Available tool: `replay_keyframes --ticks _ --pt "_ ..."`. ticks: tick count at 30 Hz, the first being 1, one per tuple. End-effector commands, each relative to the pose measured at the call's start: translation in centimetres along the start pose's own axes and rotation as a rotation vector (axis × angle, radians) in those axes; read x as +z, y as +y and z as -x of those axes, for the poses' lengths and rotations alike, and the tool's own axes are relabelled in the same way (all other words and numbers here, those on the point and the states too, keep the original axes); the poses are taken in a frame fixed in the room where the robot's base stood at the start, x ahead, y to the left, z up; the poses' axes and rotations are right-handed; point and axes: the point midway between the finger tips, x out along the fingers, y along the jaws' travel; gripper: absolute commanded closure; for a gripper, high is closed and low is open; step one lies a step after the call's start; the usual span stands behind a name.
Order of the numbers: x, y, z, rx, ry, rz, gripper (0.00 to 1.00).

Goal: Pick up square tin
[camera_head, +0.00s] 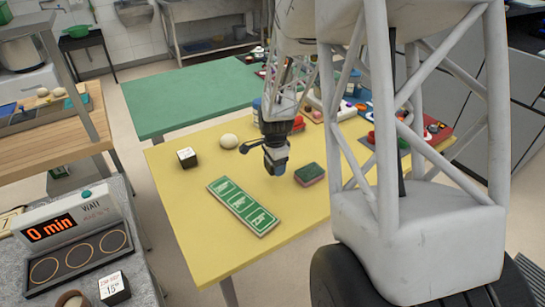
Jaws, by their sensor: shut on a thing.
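My gripper (276,153) hangs over the yellow table (190,225), pointing down, between the green card strip and the dark objects behind. It is shut on a small boxy blue-grey thing (275,165) that looks like the square tin. It is too small and too covered by the jaws to be sure. I cannot tell whether its underside touches the table. I make out no other clear square tin; my arm hides part of the table's right side.
A green card strip (243,207) lies in front of my gripper, a green-and-red sponge (309,174) to its right. A round pale ball (229,141) and a white-and-black cube (187,158) stand to its left. Several small items crowd the back right. The table's front is clear.

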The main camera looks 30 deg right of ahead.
Motion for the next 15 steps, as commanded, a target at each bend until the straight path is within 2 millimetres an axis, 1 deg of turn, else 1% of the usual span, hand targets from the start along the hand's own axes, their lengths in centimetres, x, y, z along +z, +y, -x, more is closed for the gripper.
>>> replay_keyframes --ticks 3,6,10,15 --pt "0.3 1.2 0.2 -0.001 0.000 0.000 0.66" --pt "0.5 1.9 0.3 -0.002 0.001 0.000 0.66" --pt "0.7 2.6 0.3 -0.001 0.000 0.000 0.66" --pt "0.8 2.9 0.3 -0.001 0.000 0.000 0.66"
